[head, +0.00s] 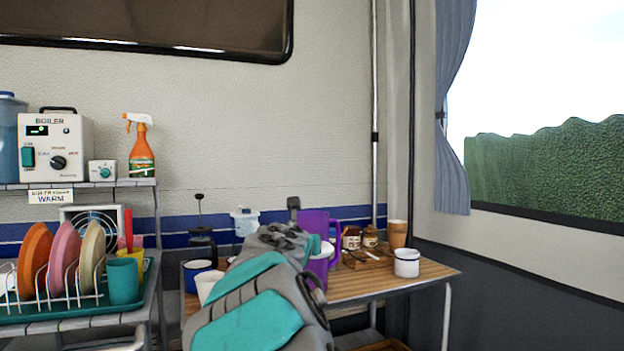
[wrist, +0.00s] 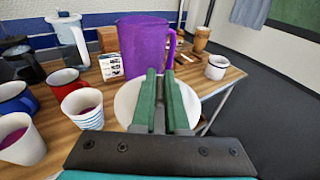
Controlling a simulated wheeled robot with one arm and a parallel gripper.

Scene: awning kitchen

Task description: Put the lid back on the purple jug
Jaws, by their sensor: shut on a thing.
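The purple jug (head: 315,222) stands upright on the wooden table, its top without a lid; it also shows in the wrist view (wrist: 143,45), with its handle (wrist: 172,42) on the right. My gripper (wrist: 160,75), with green fingers, is shut on a white round lid (wrist: 126,104), whose disc spreads out below the fingertips. The lid also shows in the head view (head: 326,250), in front of the jug and lower than its rim. My arm hides part of the table in the head view. Whether the lid touches the jug or the table I cannot tell.
Left of the lid stand a striped cup (wrist: 82,108), a red mug (wrist: 67,82), a blue mug (wrist: 16,100) and a white cup (wrist: 20,138). A clear white-lidded pitcher (wrist: 68,40) is behind. A white mug (head: 407,262) stands right.

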